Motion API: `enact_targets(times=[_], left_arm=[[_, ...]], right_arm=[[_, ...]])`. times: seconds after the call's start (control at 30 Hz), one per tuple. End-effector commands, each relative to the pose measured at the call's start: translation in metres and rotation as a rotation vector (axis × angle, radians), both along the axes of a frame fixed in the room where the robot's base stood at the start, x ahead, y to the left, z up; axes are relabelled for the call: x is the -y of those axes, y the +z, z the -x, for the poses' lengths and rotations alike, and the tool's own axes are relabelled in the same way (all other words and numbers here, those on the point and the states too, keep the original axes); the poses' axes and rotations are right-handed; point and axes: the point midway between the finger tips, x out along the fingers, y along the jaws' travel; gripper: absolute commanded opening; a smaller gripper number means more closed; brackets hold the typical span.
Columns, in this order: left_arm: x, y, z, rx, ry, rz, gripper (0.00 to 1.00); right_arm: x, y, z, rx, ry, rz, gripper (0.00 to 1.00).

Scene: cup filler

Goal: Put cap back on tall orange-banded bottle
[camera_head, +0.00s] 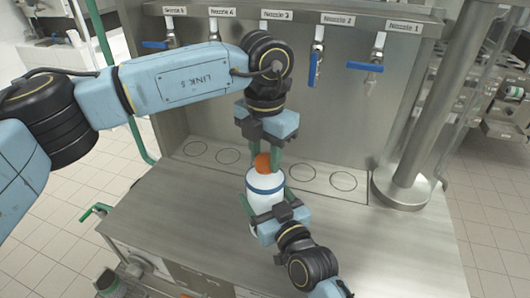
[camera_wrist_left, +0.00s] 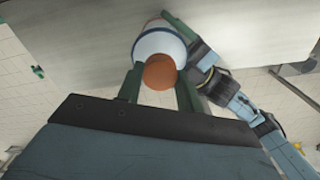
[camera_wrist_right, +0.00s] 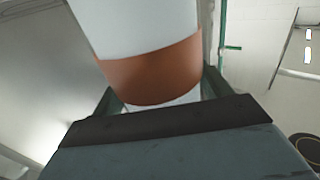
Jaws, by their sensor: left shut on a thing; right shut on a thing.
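The tall white bottle (camera_head: 264,186) stands upright over the counter, with a blue band near its top. Its orange band (camera_wrist_right: 155,72) shows in the right wrist view. My right gripper (camera_head: 270,206) is shut around the bottle's body from the front. The orange cap (camera_head: 263,162) is at the bottle's mouth; it also shows in the left wrist view (camera_wrist_left: 160,72). My left gripper (camera_head: 266,152) points down from above and is shut on the cap. The cap hides the mouth, so I cannot tell whether it is seated. The bottle's base is hidden by my right gripper.
The steel counter (camera_head: 200,205) is clear on both sides of the bottle. Behind it is a panel with several blue-handled nozzles (camera_head: 315,65) and marked circles (camera_head: 343,181) below. A thick steel post (camera_head: 415,140) stands at the right.

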Motion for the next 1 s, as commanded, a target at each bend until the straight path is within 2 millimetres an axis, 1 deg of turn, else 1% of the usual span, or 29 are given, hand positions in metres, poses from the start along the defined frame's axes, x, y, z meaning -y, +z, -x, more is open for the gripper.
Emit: enact_targets(times=[0.2, 0.23, 0.4, 0.43, 0.67, 0.77, 0.87, 0.97, 1.0], left_arm=[[0.0, 0.0, 0.0, 0.001, 0.001, -0.001, 0.09], [0.0, 0.0, 0.0, 0.001, 0.001, -0.001, 0.37], [0.0, 0.0, 0.0, 0.001, 0.001, -0.001, 0.59], [0.0, 0.0, 0.0, 0.001, 0.001, -0.001, 0.61], [0.0, 0.0, 0.0, 0.001, 0.001, -0.001, 0.61], [0.0, 0.005, -0.001, 0.002, 0.001, 0.001, 0.61], [0.0, 0.017, -0.001, 0.004, 0.001, 0.0, 0.61], [0.0, 0.036, -0.001, 0.005, 0.001, 0.002, 0.61], [0.0, 0.046, -0.001, 0.006, 0.001, 0.001, 0.61]], right_arm=[[0.0, -0.001, 0.0, -0.003, 0.0, 0.0, 0.13], [0.0, -0.001, 0.0, -0.003, 0.0, 0.0, 0.13], [0.0, -0.001, 0.0, -0.003, 0.0, 0.0, 0.13], [0.0, -0.001, 0.0, -0.003, 0.0, 0.0, 0.13], [0.0, -0.001, 0.0, -0.003, 0.0, 0.0, 0.13], [0.0, -0.001, 0.0, -0.003, 0.0, 0.0, 0.13], [0.0, -0.001, 0.0, -0.003, 0.0, 0.0, 0.13], [0.0, -0.001, 0.0, -0.003, 0.0, 0.0, 0.13], [0.0, -0.001, 0.0, -0.003, 0.0, 0.0, 0.13]])
